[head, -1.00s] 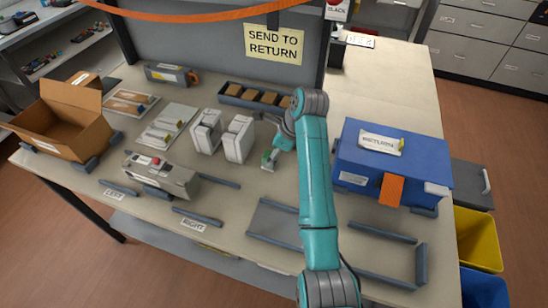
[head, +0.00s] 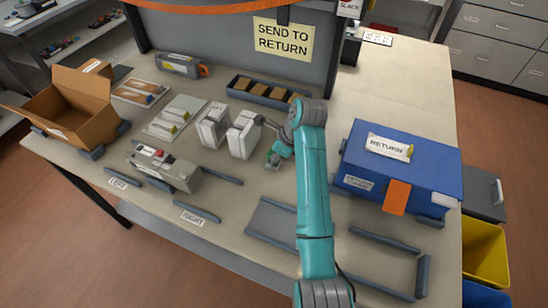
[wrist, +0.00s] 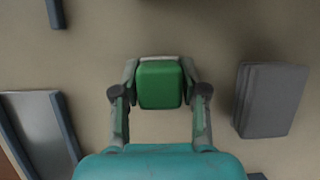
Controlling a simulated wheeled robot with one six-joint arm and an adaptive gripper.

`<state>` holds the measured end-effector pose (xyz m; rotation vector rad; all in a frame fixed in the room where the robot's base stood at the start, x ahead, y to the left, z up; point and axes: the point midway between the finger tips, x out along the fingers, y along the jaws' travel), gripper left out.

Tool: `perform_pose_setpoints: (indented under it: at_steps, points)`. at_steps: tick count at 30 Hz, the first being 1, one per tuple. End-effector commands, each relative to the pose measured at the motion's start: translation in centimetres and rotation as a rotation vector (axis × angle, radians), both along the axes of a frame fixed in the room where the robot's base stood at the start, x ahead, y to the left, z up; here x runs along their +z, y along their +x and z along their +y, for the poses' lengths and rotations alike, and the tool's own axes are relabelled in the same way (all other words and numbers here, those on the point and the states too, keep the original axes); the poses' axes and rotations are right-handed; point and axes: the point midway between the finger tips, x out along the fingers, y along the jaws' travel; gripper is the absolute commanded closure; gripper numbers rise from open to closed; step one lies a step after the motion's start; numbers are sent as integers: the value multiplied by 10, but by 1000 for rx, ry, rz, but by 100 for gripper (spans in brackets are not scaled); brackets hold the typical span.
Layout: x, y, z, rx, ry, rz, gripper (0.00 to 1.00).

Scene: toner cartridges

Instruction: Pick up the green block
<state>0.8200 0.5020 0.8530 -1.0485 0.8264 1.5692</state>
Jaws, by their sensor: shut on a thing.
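The green block (wrist: 160,84) is between the two fingers of my gripper (wrist: 161,92) in the wrist view. The fingers press on its left and right sides, and its top face shows. In the head view my gripper (head: 277,156) is low over the table, just right of the two white upright boxes (head: 243,135). The block is too small and covered there to tell apart clearly. I cannot tell whether it touches the tabletop.
A grey box (wrist: 268,98) stands right of my gripper in the wrist view. A grey plate (head: 274,222) with rails lies in front. The blue RETURN case (head: 440,173) is to the right. A dark tray (head: 243,81) of brown blocks, a cardboard box (head: 95,120) and a grey device (head: 180,175) are around.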

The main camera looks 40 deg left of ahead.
Motion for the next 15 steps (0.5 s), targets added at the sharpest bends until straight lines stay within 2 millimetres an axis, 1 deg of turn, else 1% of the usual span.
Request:
perform_pose_setpoints:
  at_steps: [2, 5, 8, 15]
  points:
    - [2, 0, 0, 0, 0, -1, 93]
    - [12, 0, 0, 0, 1, -2, 93]
    - [28, 1, 0, 1, 2, -3, 93]
    - [73, 1, 0, 0, 2, -3, 93]
